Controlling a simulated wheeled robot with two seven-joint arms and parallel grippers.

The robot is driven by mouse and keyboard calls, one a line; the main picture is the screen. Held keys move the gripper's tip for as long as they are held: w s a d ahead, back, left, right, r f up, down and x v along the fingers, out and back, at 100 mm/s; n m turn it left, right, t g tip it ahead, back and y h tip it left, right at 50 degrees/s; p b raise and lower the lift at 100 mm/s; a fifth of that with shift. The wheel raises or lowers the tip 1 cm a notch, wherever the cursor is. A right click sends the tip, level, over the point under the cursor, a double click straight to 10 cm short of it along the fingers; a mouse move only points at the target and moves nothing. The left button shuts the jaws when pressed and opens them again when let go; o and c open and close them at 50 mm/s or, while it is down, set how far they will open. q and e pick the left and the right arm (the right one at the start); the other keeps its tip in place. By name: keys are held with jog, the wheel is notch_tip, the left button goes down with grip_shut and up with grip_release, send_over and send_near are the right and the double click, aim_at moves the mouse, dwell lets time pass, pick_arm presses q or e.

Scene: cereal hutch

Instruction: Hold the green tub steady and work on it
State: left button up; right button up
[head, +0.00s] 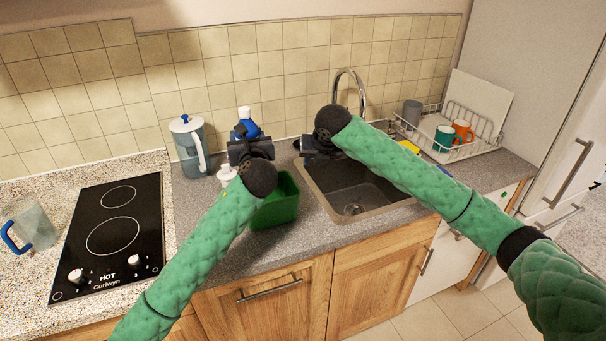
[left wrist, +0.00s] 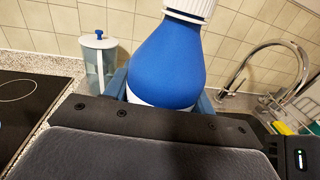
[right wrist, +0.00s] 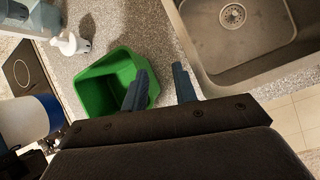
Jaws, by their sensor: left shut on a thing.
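The green tub (head: 278,208) stands on the grey counter left of the sink. My left forearm hides part of it in the head view. It looks empty in the right wrist view (right wrist: 98,82). My left gripper (head: 246,140) is shut on a blue bottle (head: 249,129) with a white cap, behind and above the tub; the bottle fills the middle of the left wrist view (left wrist: 168,62). My right gripper (head: 316,143) is open and empty above the sink's back left. In the right wrist view its fingers (right wrist: 160,88) appear one before the tub's near rim and one beside it.
The sink (head: 340,195) with its tap (head: 350,82) is right of the tub. A lidded jug (head: 188,145) and a white pump dispenser (head: 226,174) stand to the left, beyond them a black hob (head: 112,235). A dish rack (head: 468,148) with mugs is at the right.

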jog(key=s+a+f+n+g, duration=0.1)
jog(key=s+a+n+g, duration=0.15)
jog(key=s+a, duration=0.2)
jog(key=shift+n+t, duration=0.25)
jog(key=shift+t, duration=0.1)
jog(key=x, duration=1.2)
jog(key=shift+s+d+f, duration=0.1)
jog(key=shift+s+d, duration=0.1)
jog(key=shift+d, duration=0.2)
jog(key=shift+c, duration=0.2)
grip_shut()
